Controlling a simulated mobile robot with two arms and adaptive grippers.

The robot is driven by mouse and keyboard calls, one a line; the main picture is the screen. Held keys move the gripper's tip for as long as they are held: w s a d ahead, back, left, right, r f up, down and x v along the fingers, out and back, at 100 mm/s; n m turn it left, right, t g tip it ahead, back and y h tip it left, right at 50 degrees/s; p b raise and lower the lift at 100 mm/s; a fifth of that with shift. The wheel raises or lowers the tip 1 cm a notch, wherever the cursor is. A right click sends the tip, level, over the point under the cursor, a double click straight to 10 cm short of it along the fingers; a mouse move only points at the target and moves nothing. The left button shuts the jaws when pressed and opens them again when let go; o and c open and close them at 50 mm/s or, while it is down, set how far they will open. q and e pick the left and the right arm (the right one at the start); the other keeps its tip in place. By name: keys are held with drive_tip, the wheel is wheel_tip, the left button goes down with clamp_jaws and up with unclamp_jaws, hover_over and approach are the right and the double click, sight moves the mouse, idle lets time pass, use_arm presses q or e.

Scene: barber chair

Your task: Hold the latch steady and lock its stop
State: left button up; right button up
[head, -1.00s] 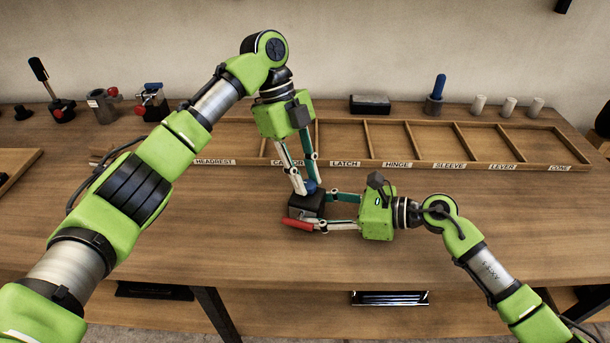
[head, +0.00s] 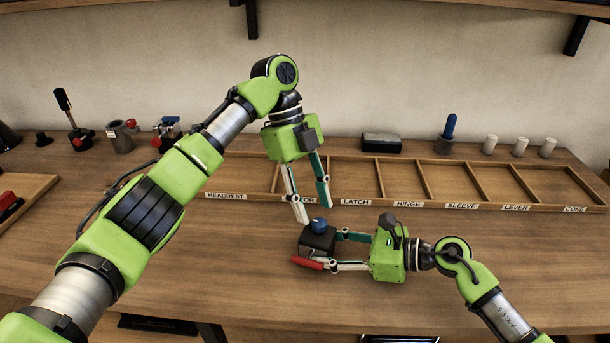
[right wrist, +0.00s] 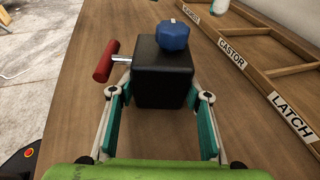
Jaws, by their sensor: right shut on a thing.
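The latch is a black block (head: 318,242) on the table, with a blue faceted knob (head: 319,226) on top and a red handle (head: 307,263) on its side. In the right wrist view the block (right wrist: 163,78), blue knob (right wrist: 172,35) and red handle (right wrist: 105,62) show clearly. My right gripper (head: 337,252) is shut on the block from the right, one finger on each side. My left gripper (head: 314,214) points down just above the knob, with its fingers apart and nothing between them.
A wooden compartment tray (head: 400,203) with labels including LATCH, HINGE and SLEEVE lies behind the latch. Several small parts, including a blue-handled piece (head: 448,128) and a dark block (head: 381,143), stand along the back. The table front right of centre is clear.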

use_arm(q)
drive_tip(key=v, duration=0.9)
drive_tip(key=shift+w, duration=0.1)
use_arm(e)
drive_tip(key=o, duration=0.9)
